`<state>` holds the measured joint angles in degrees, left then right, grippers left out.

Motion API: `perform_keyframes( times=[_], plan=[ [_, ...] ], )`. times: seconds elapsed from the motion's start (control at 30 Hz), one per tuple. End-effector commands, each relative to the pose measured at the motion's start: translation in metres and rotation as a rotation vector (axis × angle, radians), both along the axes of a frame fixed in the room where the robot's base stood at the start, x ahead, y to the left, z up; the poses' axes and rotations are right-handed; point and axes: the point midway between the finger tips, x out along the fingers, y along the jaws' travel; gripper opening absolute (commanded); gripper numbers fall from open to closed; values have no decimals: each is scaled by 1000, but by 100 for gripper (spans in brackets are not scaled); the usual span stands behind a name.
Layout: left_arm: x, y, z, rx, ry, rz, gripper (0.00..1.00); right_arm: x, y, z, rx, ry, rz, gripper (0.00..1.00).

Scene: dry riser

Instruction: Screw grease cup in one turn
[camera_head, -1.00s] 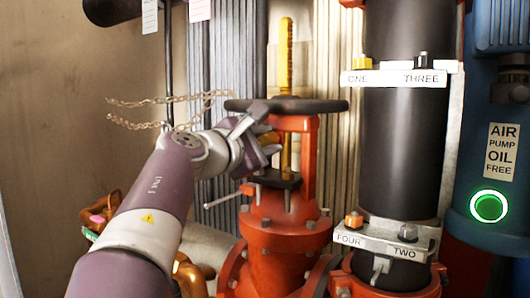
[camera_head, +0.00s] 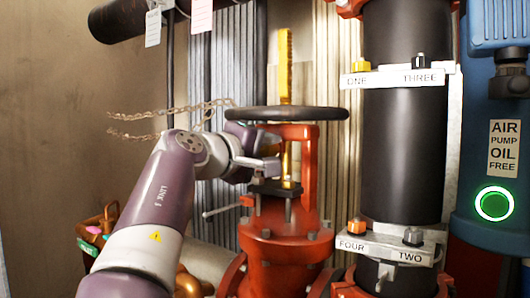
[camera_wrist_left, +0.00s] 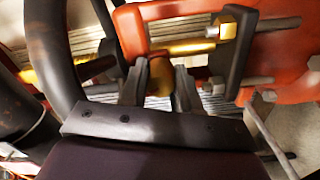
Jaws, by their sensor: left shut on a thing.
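The grease cup (camera_wrist_left: 160,78) is a small brass-coloured piece that shows between the two fingers in the left wrist view. My left gripper (camera_wrist_left: 161,84) is shut on it. In the head view my left gripper (camera_head: 266,166) is beside the red valve (camera_head: 283,222), just below the dark handwheel (camera_head: 288,113) and left of the brass stem (camera_head: 285,66). The cup is hidden there behind the gripper. How deep it sits in its seat cannot be told. My right gripper is not in view.
The handwheel rim lies close above my gripper. A thin lever (camera_head: 222,210) sticks out left of the valve below it. A rusty chain (camera_head: 165,108) hangs behind my arm. A black pipe (camera_head: 402,150) with numbered tag brackets and a blue pump (camera_head: 495,165) stand to the right.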

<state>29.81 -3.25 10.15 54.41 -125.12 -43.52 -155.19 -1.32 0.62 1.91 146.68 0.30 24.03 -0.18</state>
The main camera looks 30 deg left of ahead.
Motion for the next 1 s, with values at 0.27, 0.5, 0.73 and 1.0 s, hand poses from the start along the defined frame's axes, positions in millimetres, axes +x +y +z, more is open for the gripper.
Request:
perform_keyframes(
  times=[0.27, 0.5, 0.73, 1.0],
  plan=[
    [1, 0, -1, 150, -8, -2, 1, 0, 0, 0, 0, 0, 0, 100],
    [0, 0, -1, 213, -14, -2, 1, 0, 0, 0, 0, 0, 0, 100],
    [0, 0, -1, 228, -15, -2, 1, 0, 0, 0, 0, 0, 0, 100],
    [0, 0, -1, 227, -14, -3, 1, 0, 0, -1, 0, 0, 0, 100]
  ],
)
